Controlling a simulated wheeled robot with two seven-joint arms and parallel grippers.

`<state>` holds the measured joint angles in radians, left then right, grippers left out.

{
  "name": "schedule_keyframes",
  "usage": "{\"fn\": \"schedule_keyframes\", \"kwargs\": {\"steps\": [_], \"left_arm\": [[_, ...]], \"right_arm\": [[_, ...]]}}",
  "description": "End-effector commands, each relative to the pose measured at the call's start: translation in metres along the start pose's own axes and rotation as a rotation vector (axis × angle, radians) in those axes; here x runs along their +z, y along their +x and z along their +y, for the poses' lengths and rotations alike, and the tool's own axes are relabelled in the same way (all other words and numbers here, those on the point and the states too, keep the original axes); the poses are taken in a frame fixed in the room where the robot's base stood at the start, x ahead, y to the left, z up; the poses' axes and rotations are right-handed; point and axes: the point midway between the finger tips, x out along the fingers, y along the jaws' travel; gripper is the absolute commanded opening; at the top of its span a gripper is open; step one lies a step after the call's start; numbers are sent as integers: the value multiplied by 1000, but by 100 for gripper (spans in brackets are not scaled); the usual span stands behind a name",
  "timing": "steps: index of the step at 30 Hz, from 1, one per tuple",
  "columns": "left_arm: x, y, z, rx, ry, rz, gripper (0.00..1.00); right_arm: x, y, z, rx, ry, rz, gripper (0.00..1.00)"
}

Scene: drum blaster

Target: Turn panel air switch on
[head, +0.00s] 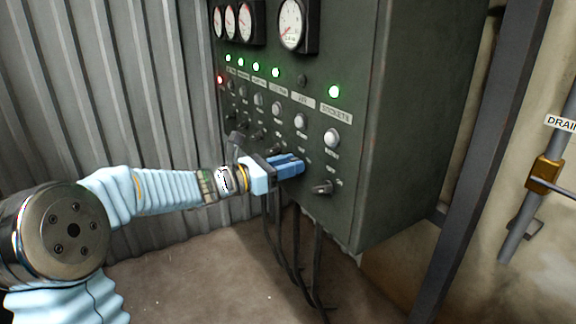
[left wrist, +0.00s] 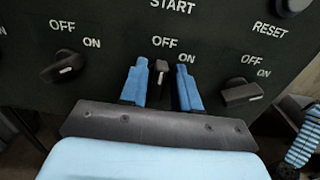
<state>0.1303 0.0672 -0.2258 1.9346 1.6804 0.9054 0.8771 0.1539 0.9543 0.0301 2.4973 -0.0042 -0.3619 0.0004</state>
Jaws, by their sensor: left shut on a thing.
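The dark green-grey panel (head: 345,195) fills the middle of the head view, with an AIR label (head: 305,102) above one column of controls. My left gripper (head: 298,166) is at the rotary switch below that label and hides it in the head view. In the left wrist view, the small dark air switch (left wrist: 162,70) stands between the two blue fingers (left wrist: 161,88), its knob upright under the word OFF, with ON to its right. The gripper is shut on this switch. My right gripper is not in view.
Close by are a switch to the left (left wrist: 62,68) and one to the right (left wrist: 240,93), both with their handles toward ON. Gauges (head: 291,24) and lit green lamps (head: 334,91) sit higher on the panel. Black cables (head: 318,260) hang below it.

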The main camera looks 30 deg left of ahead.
Motion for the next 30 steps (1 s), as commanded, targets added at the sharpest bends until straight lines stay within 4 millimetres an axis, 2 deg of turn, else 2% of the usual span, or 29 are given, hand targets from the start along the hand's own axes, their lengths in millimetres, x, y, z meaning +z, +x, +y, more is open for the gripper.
{"fn": "schedule_keyframes", "kwargs": {"steps": [5, 11, 24, 30], "left_arm": [[-2, 0, 0, 0, 34, -1, 1], [-6, 0, -2, 1, 138, -1, 1], [-9, -1, -6, 1, 536, -2, 1], [-10, 0, -8, 1, 719, 0, 1]], "right_arm": [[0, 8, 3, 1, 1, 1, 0], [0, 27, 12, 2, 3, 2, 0], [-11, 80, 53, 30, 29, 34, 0], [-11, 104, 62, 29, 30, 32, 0]]}}
